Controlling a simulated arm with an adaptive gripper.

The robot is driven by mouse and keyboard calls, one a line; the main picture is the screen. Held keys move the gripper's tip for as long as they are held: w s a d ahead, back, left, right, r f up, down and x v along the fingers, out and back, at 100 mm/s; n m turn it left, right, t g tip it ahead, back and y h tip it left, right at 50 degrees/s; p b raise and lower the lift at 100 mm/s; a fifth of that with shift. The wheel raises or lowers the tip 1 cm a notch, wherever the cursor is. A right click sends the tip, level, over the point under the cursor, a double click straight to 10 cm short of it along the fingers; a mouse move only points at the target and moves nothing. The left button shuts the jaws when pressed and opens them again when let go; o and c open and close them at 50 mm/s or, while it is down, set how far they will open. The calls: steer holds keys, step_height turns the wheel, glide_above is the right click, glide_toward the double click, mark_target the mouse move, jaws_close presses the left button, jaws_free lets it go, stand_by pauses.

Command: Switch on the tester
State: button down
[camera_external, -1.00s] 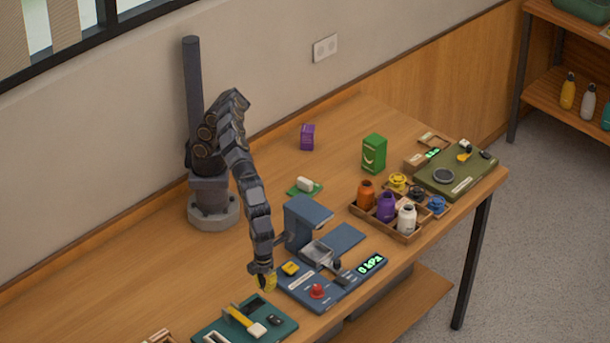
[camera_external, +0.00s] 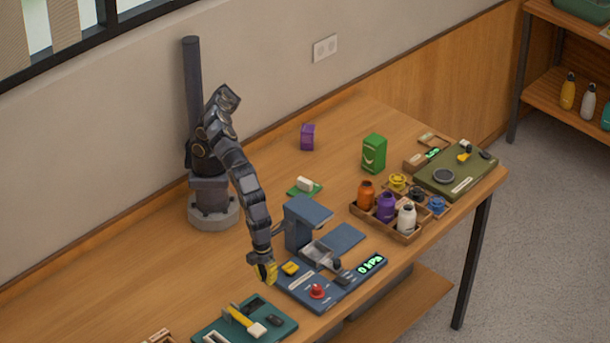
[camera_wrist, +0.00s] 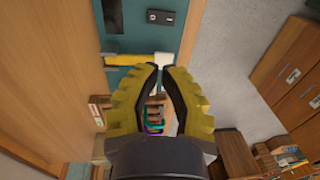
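The tester is a blue bench unit (camera_external: 325,294) near the table's front edge, with a press-like column, a metal tray, a red knob (camera_external: 317,291) and a yellow switch-like block (camera_external: 290,268). Its green display (camera_external: 371,264) is lit and reads 0 kPa. My gripper (camera_external: 270,281) is just left of the yellow block, pointing down, and appears apart from it. In the wrist view its yellow fingers (camera_wrist: 162,67) have their tips nearly together, with nothing held between them. The tester does not show clearly in the wrist view.
A teal board (camera_external: 245,328) with a yellow-handled tool lies left of the tester, close to my gripper. A wooden crate of bottles (camera_external: 400,236) stands to the right. A green card with a white block (camera_external: 304,187) lies behind. The table's back left is clear.

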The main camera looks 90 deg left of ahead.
mark_target(276, 322)
steer(key=shift+w+r, duration=0.15)
steer(key=shift+w, duration=0.05)
stand_by(0.4)
steer(key=f, duration=0.4)
steer(key=w+d+f, duration=0.1)
steer(key=f, duration=0.9)
steer(key=shift+w+d, duration=0.3)
steer(key=shift+d, duration=0.05)
